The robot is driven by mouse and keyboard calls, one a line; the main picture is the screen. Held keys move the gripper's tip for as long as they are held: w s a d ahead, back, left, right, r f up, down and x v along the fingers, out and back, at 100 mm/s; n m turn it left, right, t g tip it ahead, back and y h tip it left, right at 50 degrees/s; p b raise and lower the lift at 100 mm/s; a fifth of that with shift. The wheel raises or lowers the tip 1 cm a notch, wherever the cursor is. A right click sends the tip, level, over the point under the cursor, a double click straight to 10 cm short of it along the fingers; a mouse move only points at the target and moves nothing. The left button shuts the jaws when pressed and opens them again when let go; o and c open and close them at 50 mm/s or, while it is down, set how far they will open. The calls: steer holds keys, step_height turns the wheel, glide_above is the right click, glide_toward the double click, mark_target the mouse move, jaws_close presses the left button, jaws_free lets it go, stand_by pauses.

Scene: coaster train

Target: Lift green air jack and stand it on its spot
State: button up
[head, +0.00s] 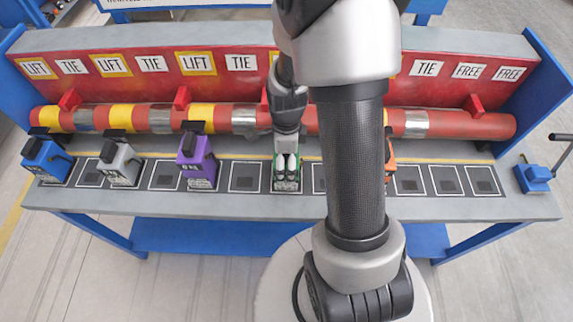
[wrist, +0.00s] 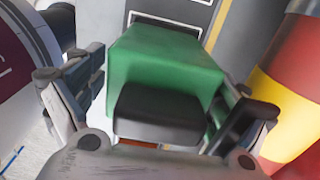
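The green air jack (wrist: 165,65) has a green body and a dark block on top, and fills the middle of the wrist view. In the head view its lower front (head: 287,184) shows below my gripper (head: 287,158), mostly hidden by it. My gripper's fingers (wrist: 168,95) stand on both sides of the jack, very close to its faces. I cannot tell whether they press on it, or whether its base rests on the bench.
The bench (head: 520,205) carries a row of dark square spots. Blue (head: 45,163), grey (head: 121,165) and purple (head: 198,165) jacks stand at left; an orange one (head: 390,160) is partly behind my arm. A red-and-yellow pipe (head: 460,126) runs behind. Squares at right are empty.

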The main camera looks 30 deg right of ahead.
steer(key=c, duration=1.9)
